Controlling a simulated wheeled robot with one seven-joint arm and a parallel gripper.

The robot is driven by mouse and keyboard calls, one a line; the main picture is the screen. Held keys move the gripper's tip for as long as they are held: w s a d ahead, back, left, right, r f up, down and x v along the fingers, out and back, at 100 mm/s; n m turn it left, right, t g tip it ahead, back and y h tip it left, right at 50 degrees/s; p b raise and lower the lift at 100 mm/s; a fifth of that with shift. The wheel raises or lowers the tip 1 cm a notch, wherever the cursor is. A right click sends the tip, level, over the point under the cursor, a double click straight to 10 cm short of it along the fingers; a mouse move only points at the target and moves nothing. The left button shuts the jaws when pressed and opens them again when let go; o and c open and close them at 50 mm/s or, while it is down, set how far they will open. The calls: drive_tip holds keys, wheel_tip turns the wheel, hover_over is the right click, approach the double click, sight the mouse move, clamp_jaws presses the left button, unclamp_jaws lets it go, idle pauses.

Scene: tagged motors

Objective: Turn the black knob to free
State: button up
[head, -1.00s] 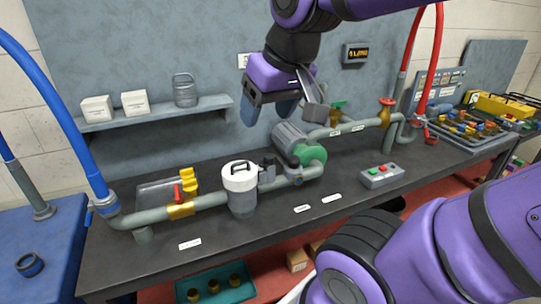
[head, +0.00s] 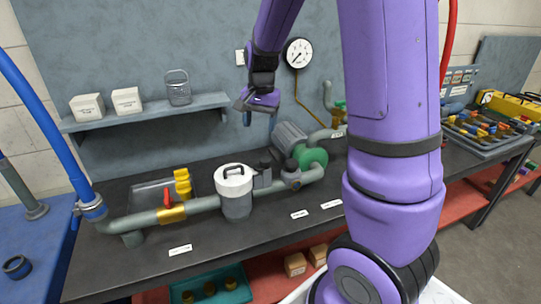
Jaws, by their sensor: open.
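The task's black knob is too small to identify surely. A dark knob-like cap (head: 290,165) sits on the grey pipe just in front of the green-ended motor. A second dark part (head: 263,166) stands on the pipe just left of it, beside the white-topped canister (head: 235,184), whose lid has a black handle. My gripper (head: 259,114) is open and empty, in front of the back panel. It appears above and left of the cap, apart from it. No setting mark is readable on either dark part.
A red-handled valve (head: 167,198) and yellow fittings (head: 183,183) are at left. The green-ended motor (head: 312,158) stands behind the pipe. A shelf (head: 145,112) holds two white boxes and a wire-like basket. A gauge (head: 298,53) hangs on the panel.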

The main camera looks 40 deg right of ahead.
drive_tip(key=m, duration=0.1)
approach(265, 159)
drive_tip(key=shift+g, duration=0.3)
drive_tip(key=f, duration=0.9)
drive_tip(key=shift+w+f, duration=0.2)
drive_tip(key=shift+w, duration=0.05)
drive_tip(key=shift+c, duration=0.5)
drive_tip(key=c, duration=0.8)
